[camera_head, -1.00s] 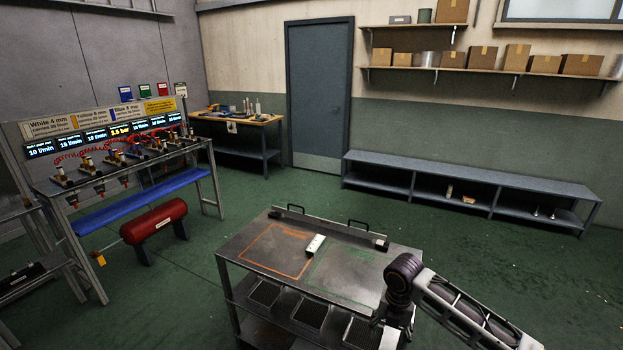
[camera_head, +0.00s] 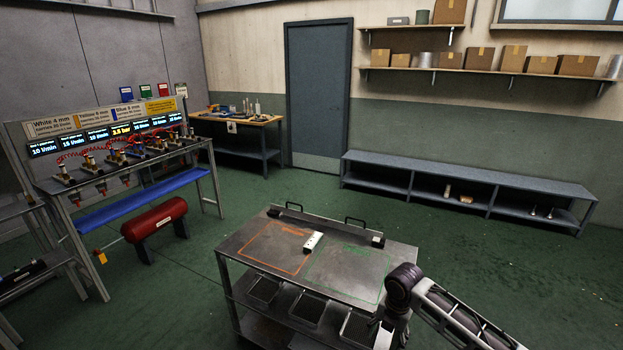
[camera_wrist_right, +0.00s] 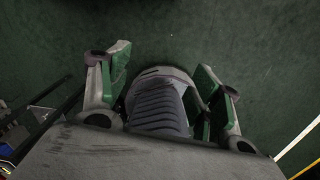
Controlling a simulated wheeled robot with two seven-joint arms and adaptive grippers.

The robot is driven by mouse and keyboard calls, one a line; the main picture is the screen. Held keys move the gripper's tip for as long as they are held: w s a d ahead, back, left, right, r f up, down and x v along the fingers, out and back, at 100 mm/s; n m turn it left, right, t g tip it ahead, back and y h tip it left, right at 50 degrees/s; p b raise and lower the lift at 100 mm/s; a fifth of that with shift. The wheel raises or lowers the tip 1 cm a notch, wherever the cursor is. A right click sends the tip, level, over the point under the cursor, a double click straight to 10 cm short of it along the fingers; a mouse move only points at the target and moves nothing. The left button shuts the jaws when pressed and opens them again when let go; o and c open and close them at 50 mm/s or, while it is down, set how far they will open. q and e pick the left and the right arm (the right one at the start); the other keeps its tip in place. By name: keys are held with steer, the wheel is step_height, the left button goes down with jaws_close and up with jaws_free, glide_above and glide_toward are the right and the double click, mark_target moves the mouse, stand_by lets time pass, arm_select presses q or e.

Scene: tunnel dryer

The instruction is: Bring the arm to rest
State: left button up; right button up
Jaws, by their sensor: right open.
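My right arm (camera_head: 440,310) comes in from the lower right in the head view, its dark rounded joint in front of the steel cart's right front corner. My right gripper (camera_wrist_right: 164,62) shows in the wrist view with its two green-padded fingers spread apart. A grey ribbed part shows between and behind the fingers; I cannot tell that anything is held. Dark green floor lies beyond the fingertips. In the head view the right gripper cannot be made out clearly. My left arm and gripper are not in view.
The steel cart (camera_head: 240,247) has orange and green outlined areas and a white block (camera_head: 313,240) on top. A gauge bench (camera_head: 90,180) with a red tank (camera_head: 155,219) stands at left. A low grey bench (camera_head: 465,178) lines the back wall. Green floor is clear between.

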step_height(320, 180, down, 15)
steer(key=w+d+m+t, duration=0.1)
steer(key=d+m, duration=0.1)
steer(key=m, duration=0.6)
steer(key=s+d+f+m+t, duration=0.15)
steer(key=s+f+m, duration=0.3)
steer(key=f, duration=0.45)
steer(key=s+d+f+m+g, duration=0.1)
steer(key=s+d+f+m, duration=0.3)
steer(key=f, duration=0.5)
steer(key=s+a+f+m, duration=0.1)
steer(key=s+f+m, duration=0.2)
steer(key=s, duration=1)
steer(key=s+f+m, duration=0.3)
steer(key=s+f, duration=0.6)
steer(key=s, duration=0.4)
steer(key=s+a+f+m, duration=0.1)
steer(key=s+f+m, duration=0.2)
steer(key=s, duration=1)
step_height(320, 180, down, 3)
steer(key=shift+s+a+r+m+g, duration=0.1)
steer(key=shift+s+a+m+g, duration=0.1)
steer(key=shift+a+m+g, duration=0.2)
steer(key=shift+d, duration=0.1)
